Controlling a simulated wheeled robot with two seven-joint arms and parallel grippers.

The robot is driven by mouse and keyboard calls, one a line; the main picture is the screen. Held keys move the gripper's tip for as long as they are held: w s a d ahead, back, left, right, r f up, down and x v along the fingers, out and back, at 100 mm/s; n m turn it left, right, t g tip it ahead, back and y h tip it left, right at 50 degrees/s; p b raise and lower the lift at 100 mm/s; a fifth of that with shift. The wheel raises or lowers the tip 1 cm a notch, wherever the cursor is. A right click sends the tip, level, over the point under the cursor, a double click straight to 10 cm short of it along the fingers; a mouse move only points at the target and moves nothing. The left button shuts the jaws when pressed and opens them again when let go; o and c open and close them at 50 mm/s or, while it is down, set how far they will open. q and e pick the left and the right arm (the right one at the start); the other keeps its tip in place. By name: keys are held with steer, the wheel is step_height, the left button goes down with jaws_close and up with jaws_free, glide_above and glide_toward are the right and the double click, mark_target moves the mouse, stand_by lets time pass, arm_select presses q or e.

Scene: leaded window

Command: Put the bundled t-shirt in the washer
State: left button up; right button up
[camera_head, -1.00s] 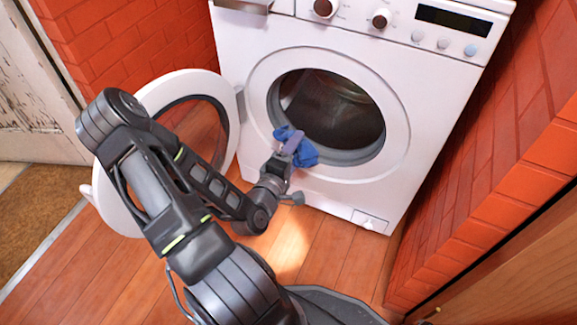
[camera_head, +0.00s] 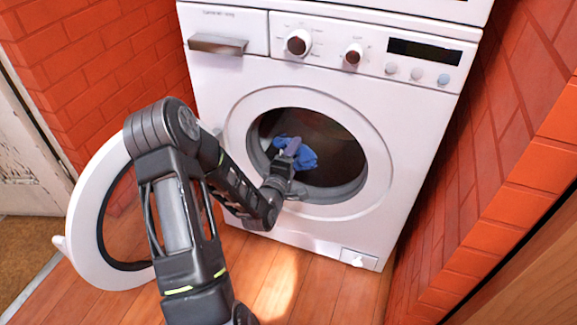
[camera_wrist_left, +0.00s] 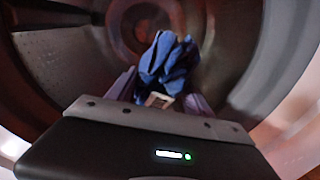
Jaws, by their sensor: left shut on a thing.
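The bundled t-shirt (camera_head: 303,157) is a crumpled blue cloth held by my left gripper (camera_head: 289,152) at the washer's round opening. It also shows in the left wrist view (camera_wrist_left: 168,62), between the purple fingers of my left gripper (camera_wrist_left: 160,95), with the drum around and behind it. The white washer (camera_head: 245,75) stands ahead with its dark drum open. Its round door (camera_head: 86,225) is swung open to the left, partly hidden behind my left arm. My right gripper is not in view.
Red brick walls stand close to the washer on the left (camera_head: 85,75) and right (camera_head: 500,130). The wooden floor (camera_head: 320,285) in front is clear. A wooden surface (camera_head: 530,265) lies at the lower right, and a weathered door (camera_head: 25,165) at the far left.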

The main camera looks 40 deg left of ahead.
arm_select(q)
steer(key=f+b+x, duration=0.1)
steer(key=f+x, duration=0.1)
steer(key=x, duration=1.1)
steer(key=shift+f, duration=0.4)
steer(key=o, duration=1.6)
steer(key=p+v, duration=0.2)
steer(key=v, duration=0.5)
steer(key=shift+s+p, duration=0.35)
